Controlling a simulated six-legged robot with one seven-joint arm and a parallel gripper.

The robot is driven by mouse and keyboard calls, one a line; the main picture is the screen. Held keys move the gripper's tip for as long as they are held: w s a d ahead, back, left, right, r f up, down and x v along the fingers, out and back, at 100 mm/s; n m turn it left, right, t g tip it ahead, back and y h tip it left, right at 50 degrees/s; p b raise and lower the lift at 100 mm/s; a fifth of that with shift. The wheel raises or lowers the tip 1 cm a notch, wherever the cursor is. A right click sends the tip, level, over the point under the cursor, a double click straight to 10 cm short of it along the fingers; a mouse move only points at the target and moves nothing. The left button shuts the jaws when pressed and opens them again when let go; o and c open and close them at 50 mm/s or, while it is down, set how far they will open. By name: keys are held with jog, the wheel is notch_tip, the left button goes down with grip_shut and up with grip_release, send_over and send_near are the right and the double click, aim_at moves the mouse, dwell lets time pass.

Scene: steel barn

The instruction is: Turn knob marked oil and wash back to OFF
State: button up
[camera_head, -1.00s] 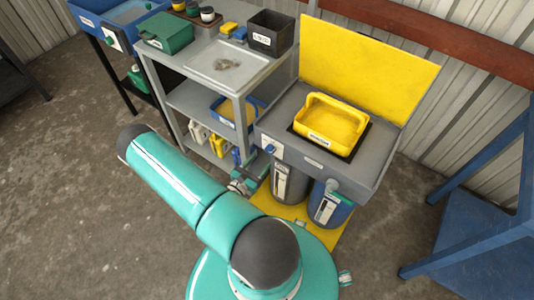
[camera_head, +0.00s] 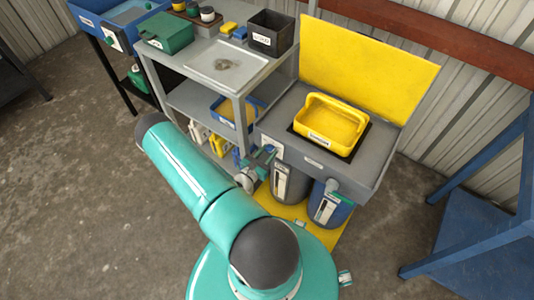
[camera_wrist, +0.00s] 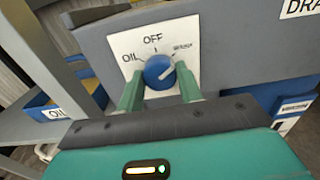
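A blue round knob (camera_wrist: 158,72) sits on a white plate (camera_wrist: 118,45) on the grey wash unit's front. The plate reads OIL at left, OFF at top and a blurred word, likely WASH, at right. The knob's white pointer mark tilts to the upper right, toward the right-hand word. My gripper (camera_wrist: 160,86) has its green fingers apart, one on each side of the knob, with small gaps seeming to remain. In the head view my gripper (camera_head: 262,156) is at the front of the grey wash unit (camera_head: 320,165), largely covering the knob.
A yellow tub (camera_head: 332,122) sits on the wash unit. A grey drum (camera_head: 290,182) and a blue drum (camera_head: 328,208) stand below it. A grey shelf table (camera_head: 215,55) is at left; a blue frame (camera_head: 475,215) is at right. The floor at left is open.

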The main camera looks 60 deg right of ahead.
jog(key=shift+n, duration=0.3)
jog(key=n, duration=1)
dwell(0.6)
jog(key=o, duration=1)
jog(key=shift+a, duration=0.15)
jog(key=a, duration=0.4)
jog(key=w+a, duration=0.1)
jog(key=a, duration=0.4)
jog(key=w+a, duration=0.1)
jog(key=a, duration=0.3)
jog(key=shift+a, duration=0.25)
